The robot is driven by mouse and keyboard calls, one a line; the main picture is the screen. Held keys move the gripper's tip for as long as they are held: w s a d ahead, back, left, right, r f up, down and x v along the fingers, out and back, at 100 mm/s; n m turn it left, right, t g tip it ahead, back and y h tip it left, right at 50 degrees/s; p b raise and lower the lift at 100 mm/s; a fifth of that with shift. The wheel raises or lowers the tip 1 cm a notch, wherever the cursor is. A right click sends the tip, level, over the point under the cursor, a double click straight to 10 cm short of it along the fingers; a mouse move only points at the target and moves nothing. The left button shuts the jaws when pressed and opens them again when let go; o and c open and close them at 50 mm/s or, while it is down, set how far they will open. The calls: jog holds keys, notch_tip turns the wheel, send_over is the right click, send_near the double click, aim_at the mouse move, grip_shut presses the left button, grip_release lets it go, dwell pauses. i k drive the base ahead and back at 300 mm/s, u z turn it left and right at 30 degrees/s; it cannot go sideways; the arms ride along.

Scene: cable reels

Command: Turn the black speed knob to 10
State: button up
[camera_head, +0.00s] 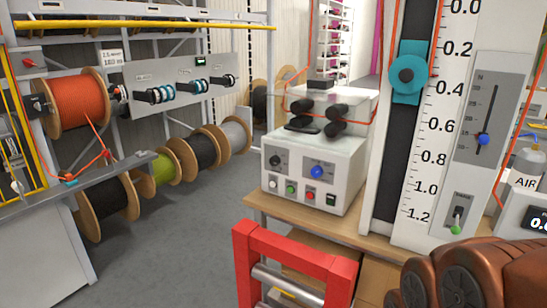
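A white control box (313,172) stands on a wooden-topped bench in the middle of the head view. A small black knob (275,161) sits on a dark plate at the left of its front panel. The scale marks and the knob's setting are too small to read. A larger blue knob (317,172) is to its right on a blue-grey plate. My gripper is not in view, and nothing is seen touching the knobs.
Several buttons (290,188) line the panel below the knobs. Black rollers (336,112) stand on the box. A red frame (295,255) rises before the bench (340,232). A tall white scale (433,150) stands right. Cable reels (77,105) fill the left; grey floor (180,245) is open between.

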aim_at(275, 160)
jog(key=u, duration=0.3)
jog(key=i, duration=0.75)
jog(key=u, duration=1.1)
jog(key=i, duration=0.45)
jog(key=u, duration=0.4)
